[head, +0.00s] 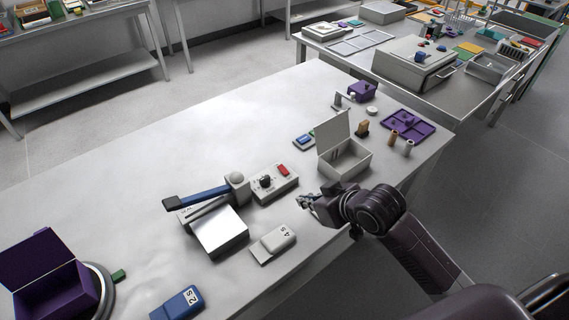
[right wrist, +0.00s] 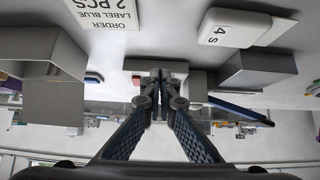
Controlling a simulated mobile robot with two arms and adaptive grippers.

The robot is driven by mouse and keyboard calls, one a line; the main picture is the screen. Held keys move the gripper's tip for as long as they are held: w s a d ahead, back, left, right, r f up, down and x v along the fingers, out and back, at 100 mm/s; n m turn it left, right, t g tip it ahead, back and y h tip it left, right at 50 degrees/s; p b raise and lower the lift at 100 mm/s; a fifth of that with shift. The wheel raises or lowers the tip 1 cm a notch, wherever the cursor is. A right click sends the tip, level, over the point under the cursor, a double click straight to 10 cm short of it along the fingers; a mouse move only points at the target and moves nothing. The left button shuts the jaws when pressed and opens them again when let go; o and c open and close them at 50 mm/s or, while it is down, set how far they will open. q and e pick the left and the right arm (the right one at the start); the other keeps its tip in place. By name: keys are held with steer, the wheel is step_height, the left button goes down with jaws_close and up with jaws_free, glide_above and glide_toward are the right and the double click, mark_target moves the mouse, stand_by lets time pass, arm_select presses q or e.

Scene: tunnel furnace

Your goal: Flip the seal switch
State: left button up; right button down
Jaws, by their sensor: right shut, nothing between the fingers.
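A small light-grey control box (head: 262,190) stands near the middle of the table, with a black knob (head: 265,181) and a red switch (head: 283,170) on top. I cannot tell the switch's position. My right gripper (head: 304,201) is just right of this box, apart from it and low over the table's front side. In the right wrist view its fingers (right wrist: 160,80) are together and empty, with a grey box face behind them. A press with a blue lever (head: 200,196) stands left of the control box. My left gripper is not in view.
A grey block marked 4 s (head: 273,243) and a blue one marked 2 s (head: 178,303) lie in front. An open grey box (head: 345,160) stands right of the control box. A purple box (head: 50,275) is at left. The table's back left is clear.

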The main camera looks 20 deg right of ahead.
steer(key=w+d+r+t, duration=0.2)
steer(key=w+r, duration=0.5)
steer(key=shift+w+d+y, duration=0.2)
steer(key=shift+d+y, duration=0.15)
steer(key=shift+y, duration=0.05)
steer(key=shift+w, duration=0.1)
steer(key=p, duration=0.2)
glide_above(284, 171)
steer(key=f, duration=0.5)
steer(key=shift+s+f, duration=0.2)
steer(key=shift+s, duration=0.05)
steer(key=f, duration=0.1)
steer(key=f+p, duration=0.1)
steer(key=shift+w+f, duration=0.2)
steer(key=shift+f, duration=0.1)
steer(key=shift+w+f, duration=0.1)
steer(key=shift+f, duration=0.6)
